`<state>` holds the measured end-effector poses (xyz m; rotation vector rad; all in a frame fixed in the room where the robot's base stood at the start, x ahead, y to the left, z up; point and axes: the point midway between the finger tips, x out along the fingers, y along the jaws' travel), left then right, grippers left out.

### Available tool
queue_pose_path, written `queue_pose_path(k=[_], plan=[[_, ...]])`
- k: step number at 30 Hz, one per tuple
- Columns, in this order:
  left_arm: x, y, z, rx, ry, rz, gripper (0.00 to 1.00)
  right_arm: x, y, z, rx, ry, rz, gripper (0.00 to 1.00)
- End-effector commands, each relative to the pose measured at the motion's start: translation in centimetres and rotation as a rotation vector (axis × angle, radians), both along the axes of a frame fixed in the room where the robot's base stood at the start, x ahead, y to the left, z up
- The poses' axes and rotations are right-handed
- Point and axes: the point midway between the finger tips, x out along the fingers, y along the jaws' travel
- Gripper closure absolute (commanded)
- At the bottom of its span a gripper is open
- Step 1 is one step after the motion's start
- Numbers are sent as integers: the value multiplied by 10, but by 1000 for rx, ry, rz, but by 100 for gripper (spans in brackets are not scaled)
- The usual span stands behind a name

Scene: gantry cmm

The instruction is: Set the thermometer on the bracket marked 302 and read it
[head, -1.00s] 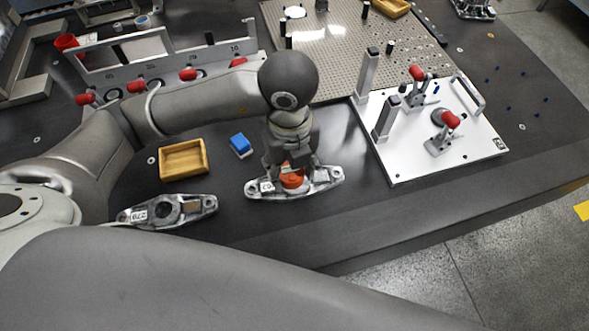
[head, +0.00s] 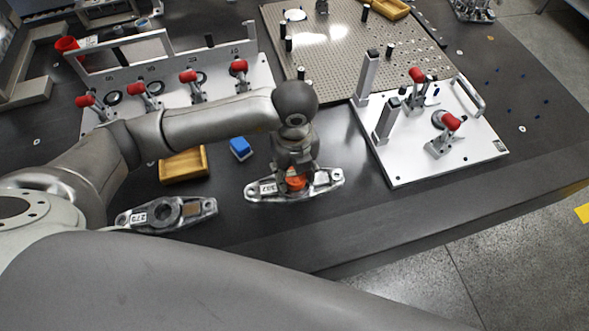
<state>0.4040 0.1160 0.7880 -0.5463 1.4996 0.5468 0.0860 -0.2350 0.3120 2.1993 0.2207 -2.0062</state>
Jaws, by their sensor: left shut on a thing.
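A metal bracket (head: 328,180) lies on the dark table in the middle of the head view. Its white label seems to read 302, though it is small. My left gripper (head: 296,178) points down over the middle of this bracket. It is shut on an orange-red round thing, the thermometer (head: 297,184), which sits at the bracket's centre. Whether the thermometer rests on the bracket is hard to tell, as the fingers hide part of it. A second bracket (head: 190,210), labelled 279 or similar, lies to the left. My right gripper is not in view.
A wooden tray (head: 184,164) and a blue block (head: 241,148) lie left of the gripper. A white fixture plate (head: 465,158) with red-tipped clamps stands to the right. A clamp rack (head: 262,75) and a perforated plate (head: 340,60) are behind. The table's front edge is close.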

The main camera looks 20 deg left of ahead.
Motion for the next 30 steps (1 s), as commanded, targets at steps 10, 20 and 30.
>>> queue_pose_path(k=[10, 20, 30], plan=[[0, 0, -3, 0, 0, 0, 32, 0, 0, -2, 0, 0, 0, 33], [0, 0, 2, 0, 0, 0, 32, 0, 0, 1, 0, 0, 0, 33], [1, -1, 64, -3, -6, -1, 32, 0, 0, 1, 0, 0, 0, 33]])
